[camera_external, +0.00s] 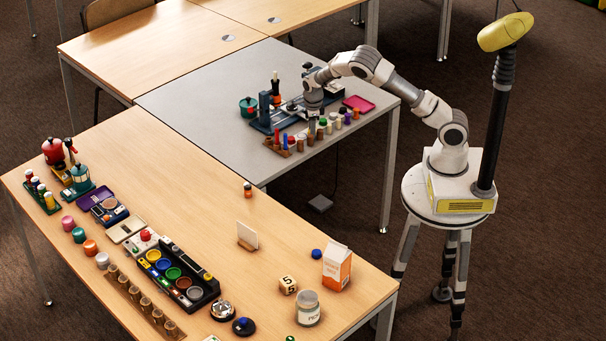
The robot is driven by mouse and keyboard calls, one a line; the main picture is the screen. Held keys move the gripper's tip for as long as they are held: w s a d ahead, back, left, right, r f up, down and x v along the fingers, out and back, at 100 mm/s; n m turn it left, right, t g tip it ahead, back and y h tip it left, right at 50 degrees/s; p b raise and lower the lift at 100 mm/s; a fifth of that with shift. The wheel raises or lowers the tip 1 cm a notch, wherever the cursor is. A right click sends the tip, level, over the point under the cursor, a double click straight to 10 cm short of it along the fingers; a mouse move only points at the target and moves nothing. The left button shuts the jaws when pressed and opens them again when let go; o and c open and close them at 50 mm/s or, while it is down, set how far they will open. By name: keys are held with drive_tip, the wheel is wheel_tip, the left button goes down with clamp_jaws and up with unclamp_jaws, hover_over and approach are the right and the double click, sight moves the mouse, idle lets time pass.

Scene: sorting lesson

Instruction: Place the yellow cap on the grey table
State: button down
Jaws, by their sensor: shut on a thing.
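My gripper (312,126) points down over the front part of the grey table (195,92), among a row of small coloured pieces near the table's front edge. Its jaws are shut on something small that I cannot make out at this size. I cannot pick out the yellow cap for certain. A round yellow piece (153,255) sits in the black tray on the wooden table, but I cannot tell whether it is a cap.
The black tray (208,290), a milk carton (337,268), a jar (308,309) and a card stand (247,236) stand on the near wooden table (200,205). A pink tray (358,103) lies right of my gripper. The grey table's left part is bare.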

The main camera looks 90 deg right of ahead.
drive_tip(key=c, duration=0.9)
unclamp_jaws()
